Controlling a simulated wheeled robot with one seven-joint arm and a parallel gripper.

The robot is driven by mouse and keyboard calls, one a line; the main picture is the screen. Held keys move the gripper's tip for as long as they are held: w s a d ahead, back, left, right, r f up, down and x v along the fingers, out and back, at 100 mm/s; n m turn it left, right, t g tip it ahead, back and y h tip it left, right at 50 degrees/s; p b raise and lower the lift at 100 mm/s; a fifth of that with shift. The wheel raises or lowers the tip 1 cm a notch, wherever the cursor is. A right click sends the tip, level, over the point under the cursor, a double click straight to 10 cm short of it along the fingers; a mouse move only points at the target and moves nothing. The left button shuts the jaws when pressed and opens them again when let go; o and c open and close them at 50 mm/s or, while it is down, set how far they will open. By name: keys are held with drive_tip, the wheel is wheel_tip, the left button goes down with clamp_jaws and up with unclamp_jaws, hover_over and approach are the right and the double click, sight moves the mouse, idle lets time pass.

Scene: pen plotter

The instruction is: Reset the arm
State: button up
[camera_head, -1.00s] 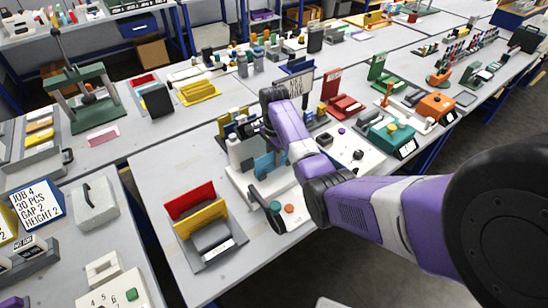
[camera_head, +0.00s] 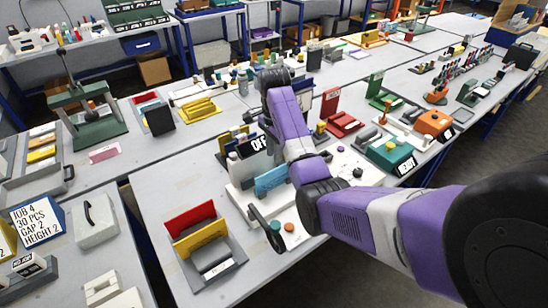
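My purple and grey arm (camera_head: 345,215) reaches in from the right, bends at a dark joint and rises to a dark wrist (camera_head: 273,78) over the middle table. My gripper is not visible; the wrist and forearm hide whatever lies behind them. Below the arm stands a white-based machine (camera_head: 240,198), which may be the plotter, with a blue plate (camera_head: 271,179) on it. A black sign reading OFF (camera_head: 259,143) shows just left of the forearm. Nothing is seen held.
A red and yellow rack (camera_head: 203,235) stands at the table's front left. A teal box (camera_head: 391,152) with a READY sign (camera_head: 405,167) is to the right. A green press (camera_head: 93,115) stands far left. Bare tabletop (camera_head: 160,172) lies left of the machine.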

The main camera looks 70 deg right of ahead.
drive_tip(key=shift+r, duration=0.4)
idle(0.4)
